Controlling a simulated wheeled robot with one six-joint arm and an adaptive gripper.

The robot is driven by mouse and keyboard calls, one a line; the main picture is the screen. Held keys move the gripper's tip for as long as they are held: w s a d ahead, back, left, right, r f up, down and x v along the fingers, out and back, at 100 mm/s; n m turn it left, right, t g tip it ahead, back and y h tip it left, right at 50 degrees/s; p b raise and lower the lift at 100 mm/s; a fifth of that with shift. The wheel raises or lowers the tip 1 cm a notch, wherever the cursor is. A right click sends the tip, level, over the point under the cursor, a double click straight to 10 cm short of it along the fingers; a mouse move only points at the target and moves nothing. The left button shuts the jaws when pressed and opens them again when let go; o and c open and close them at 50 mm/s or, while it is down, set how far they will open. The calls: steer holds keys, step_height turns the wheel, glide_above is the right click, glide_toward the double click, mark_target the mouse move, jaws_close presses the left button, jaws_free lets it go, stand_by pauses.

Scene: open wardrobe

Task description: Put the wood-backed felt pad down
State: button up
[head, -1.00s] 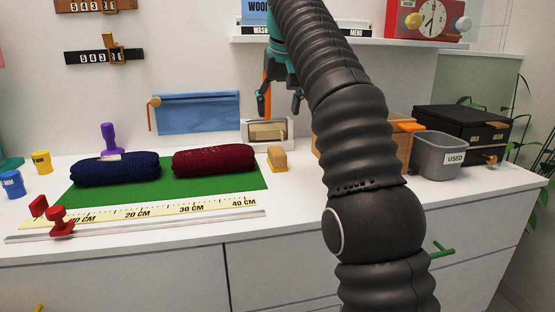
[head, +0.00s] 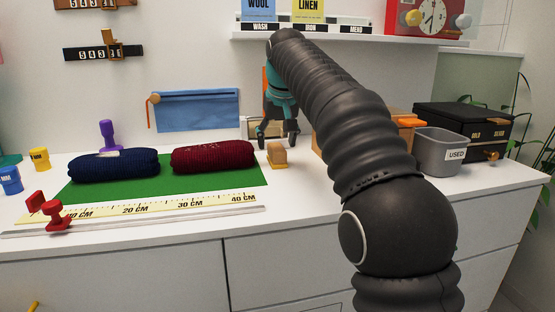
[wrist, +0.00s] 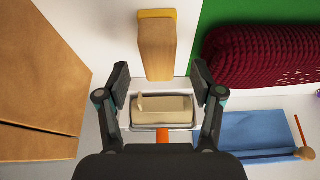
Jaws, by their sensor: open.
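The wood-backed felt pad (head: 277,156) is a wooden block with a yellow layer at its base. It stands on the white counter just right of the green mat. In the wrist view the pad (wrist: 157,48) is at top centre, with its near end close to the fingertips. My gripper (head: 277,140) is open and empty, low behind the pad in the head view. In the wrist view my open gripper (wrist: 161,82) has its fingers spread either side of a beige block (wrist: 165,108) in a white holder, which the arm partly hides in the head view.
A dark red knit roll (head: 213,157) and a navy one (head: 114,164) lie on the green mat (head: 200,190), left of the pad. A ruler (head: 150,211) runs along the front. A wooden box (head: 405,130) and grey bin (head: 440,152) stand right. Counter in front of the pad is clear.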

mark_target(277, 147)
steer(key=shift+x, duration=1.55)
steer(key=shift+s+d, duration=0.1)
jaws_close()
step_height(277, 147, up, 6)
steer(key=shift+r+p, duration=0.1)
steer(key=shift+p, duration=1.15)
steer(key=shift+r, duration=1.8)
